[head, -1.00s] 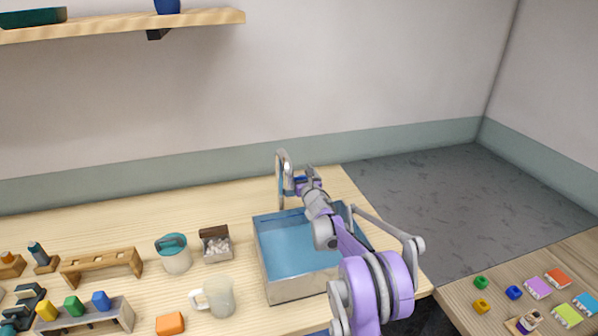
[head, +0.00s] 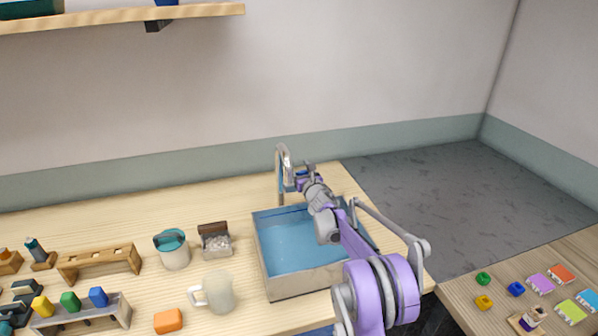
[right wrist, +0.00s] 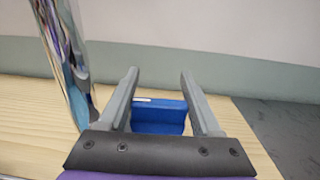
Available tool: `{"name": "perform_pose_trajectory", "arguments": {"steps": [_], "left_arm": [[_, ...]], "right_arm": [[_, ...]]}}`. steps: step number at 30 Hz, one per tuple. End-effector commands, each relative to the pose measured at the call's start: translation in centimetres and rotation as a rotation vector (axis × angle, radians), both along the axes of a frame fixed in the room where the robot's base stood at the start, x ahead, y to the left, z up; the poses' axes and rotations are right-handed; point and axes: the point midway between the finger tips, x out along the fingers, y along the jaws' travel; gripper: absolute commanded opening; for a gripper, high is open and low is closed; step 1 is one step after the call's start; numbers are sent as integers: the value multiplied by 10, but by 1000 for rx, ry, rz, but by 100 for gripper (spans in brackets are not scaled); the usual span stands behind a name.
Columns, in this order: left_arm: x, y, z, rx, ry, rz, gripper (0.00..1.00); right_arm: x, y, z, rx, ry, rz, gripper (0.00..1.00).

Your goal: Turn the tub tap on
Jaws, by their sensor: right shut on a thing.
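The tub (head: 272,293) is a metal-walled basin with a blue inside, standing on the wooden counter. The chrome tap (head: 283,158) rises behind it with a curved spout; its shiny post also shows at the left of the right wrist view (right wrist: 72,60). My right gripper (head: 304,170) is beside the tap, to its right. In the right wrist view, a blue tap handle (right wrist: 158,116) sits between its two grey fingers, and the gripper is shut on it. In the head view my gripper mostly hides the handle. My left gripper is not in view.
Left of the tub stand a frosted mug (head: 220,294), a teal-topped cup (head: 173,253), a box of white pieces (head: 216,243) and an orange block (head: 168,321). Wooden racks are farther left. A side table (head: 470,291) at right holds small coloured blocks.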

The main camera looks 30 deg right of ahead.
Motion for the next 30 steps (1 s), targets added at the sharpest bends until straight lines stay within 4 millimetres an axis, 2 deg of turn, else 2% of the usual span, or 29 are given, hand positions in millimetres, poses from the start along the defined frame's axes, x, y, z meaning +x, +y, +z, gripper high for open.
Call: {"name": "perform_pose_trajectory", "arguments": {"steps": [1, 3, 6, 10, 14, 21, 30], "left_arm": [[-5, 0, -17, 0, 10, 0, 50], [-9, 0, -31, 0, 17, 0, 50], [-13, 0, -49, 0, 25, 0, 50], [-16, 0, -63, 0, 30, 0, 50], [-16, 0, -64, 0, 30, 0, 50], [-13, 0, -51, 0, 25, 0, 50], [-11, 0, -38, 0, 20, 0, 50]], "right_arm": [[-1, 0, -8, 0, 3, 16, 10], [-1, 1, -9, -1, 3, 45, 10], [-1, 1, -8, 0, 3, 92, 10], [0, 3, -6, 0, 2, 167, 10], [0, 6, -3, -1, 1, 256, 10], [0, 12, 0, 0, 1, 440, 10], [-1, 17, 0, 0, 0, 582, 10]]}}
